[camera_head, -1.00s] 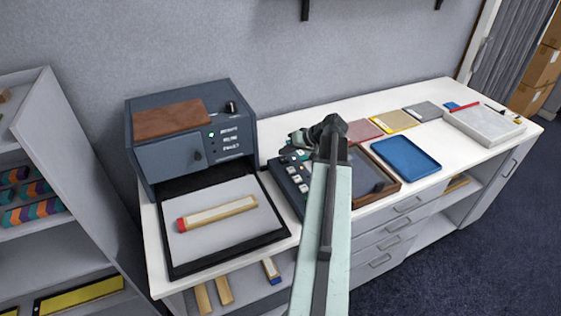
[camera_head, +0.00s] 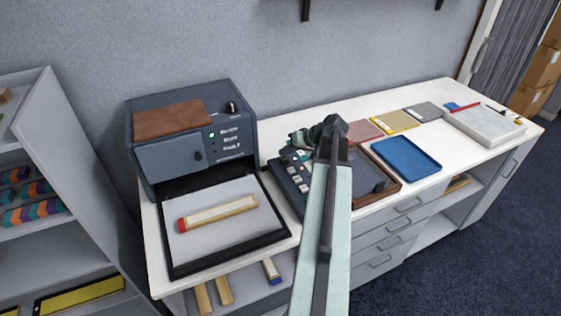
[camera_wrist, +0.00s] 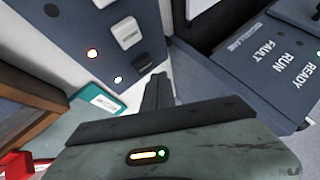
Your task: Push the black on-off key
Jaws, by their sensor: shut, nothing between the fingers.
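A dark blue control panel (camera_head: 290,180) with several pale keys stands on the table just right of the grey machine. I cannot single out the black on-off key for sure. My gripper (camera_head: 297,138) is shut and empty at the panel's back edge, partly hidden by my arm. In the wrist view its dark finger (camera_wrist: 156,90) points up beside the panel; contact cannot be told.
The machine (camera_head: 188,140) stands left, marked READY, RUN, FAULT in the wrist view. A black-rimmed board (camera_head: 185,265) with a wooden bar lies before it. A brown tray (camera_head: 390,188) and blue tray (camera_head: 407,158) lie right of my arm. The wall is close behind.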

